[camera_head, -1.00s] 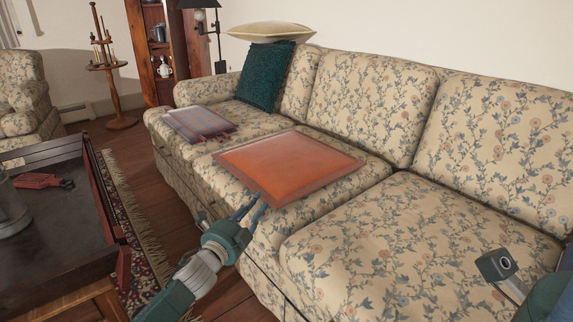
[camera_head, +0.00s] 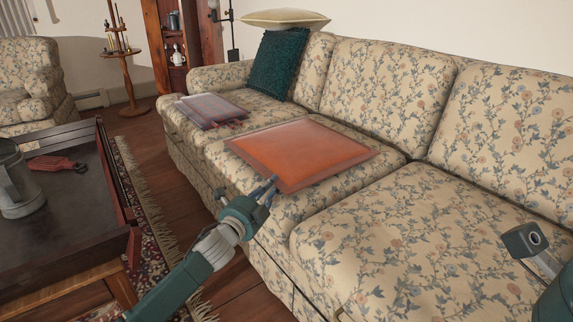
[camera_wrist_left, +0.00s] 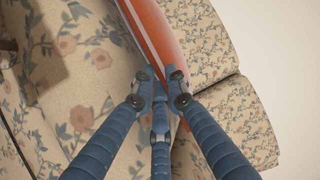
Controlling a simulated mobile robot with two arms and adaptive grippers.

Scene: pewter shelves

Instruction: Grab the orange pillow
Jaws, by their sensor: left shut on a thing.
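My left gripper (camera_head: 270,186) is shut on the pillow's near edge. In the left wrist view the blue fingers of my left gripper (camera_wrist_left: 158,92) close around the edge of the orange pillow (camera_wrist_left: 153,32). The fingertips are partly hidden by the pillow. My right arm shows only in part at the lower right corner of the head view, and its fingers are out of sight.
A plaid pillow (camera_head: 210,110) lies on the sofa's left seat. A teal pillow (camera_head: 275,65) leans at its back, with a cream pillow (camera_head: 284,19) above. The right seat is clear.

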